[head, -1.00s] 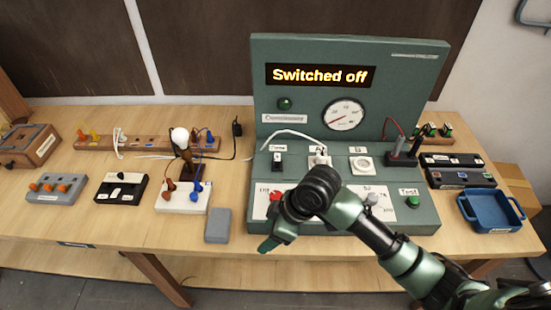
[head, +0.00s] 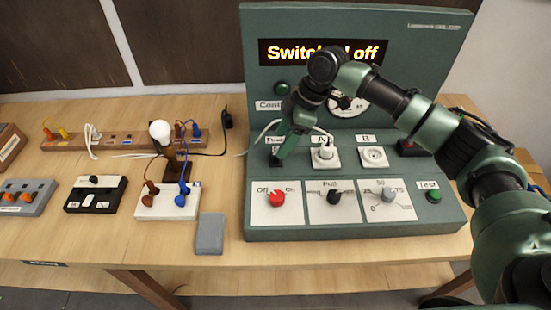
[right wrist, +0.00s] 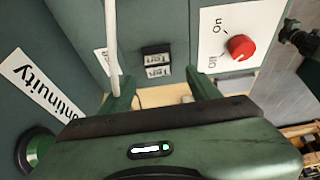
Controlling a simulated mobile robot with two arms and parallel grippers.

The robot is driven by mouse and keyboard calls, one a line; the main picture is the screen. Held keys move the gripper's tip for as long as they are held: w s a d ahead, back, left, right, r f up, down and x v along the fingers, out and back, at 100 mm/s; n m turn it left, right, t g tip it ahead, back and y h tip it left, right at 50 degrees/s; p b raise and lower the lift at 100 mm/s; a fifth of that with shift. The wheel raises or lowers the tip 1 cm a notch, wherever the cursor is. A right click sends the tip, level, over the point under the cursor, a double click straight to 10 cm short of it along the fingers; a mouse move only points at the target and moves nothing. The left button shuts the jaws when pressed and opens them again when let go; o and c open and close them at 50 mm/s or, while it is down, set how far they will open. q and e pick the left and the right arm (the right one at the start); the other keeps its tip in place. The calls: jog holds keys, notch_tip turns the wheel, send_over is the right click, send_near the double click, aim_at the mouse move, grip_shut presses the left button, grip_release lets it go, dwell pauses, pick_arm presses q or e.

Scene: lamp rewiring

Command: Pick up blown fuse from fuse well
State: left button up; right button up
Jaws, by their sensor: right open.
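My left gripper is not in view.
The console (head: 360,226) carries a red knob (head: 277,199), a black knob (head: 335,196), a grey knob (head: 388,195) and a green Test button (head: 433,196). A white cable (right wrist: 112,40) runs beside one finger. A lamp board (head: 160,206) and grey block (head: 209,234) stand left.

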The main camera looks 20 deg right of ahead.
aim_at(276, 150)
jog(key=shift+p+x, duration=0.75)
jog(key=shift+x, duration=0.5)
jog(key=x, duration=0.3)
jog(key=shift+d+p, duration=0.15)
jog(key=shift+p, duration=0.2)
jog(key=shift+w+f, duration=0.1)
jog(key=c, duration=1.2)
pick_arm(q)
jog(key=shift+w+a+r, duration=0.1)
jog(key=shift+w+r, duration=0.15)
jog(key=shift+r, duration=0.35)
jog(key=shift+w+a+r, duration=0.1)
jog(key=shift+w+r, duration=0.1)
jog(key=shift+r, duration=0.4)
pick_arm(e)
jog(key=shift+c, duration=0.6)
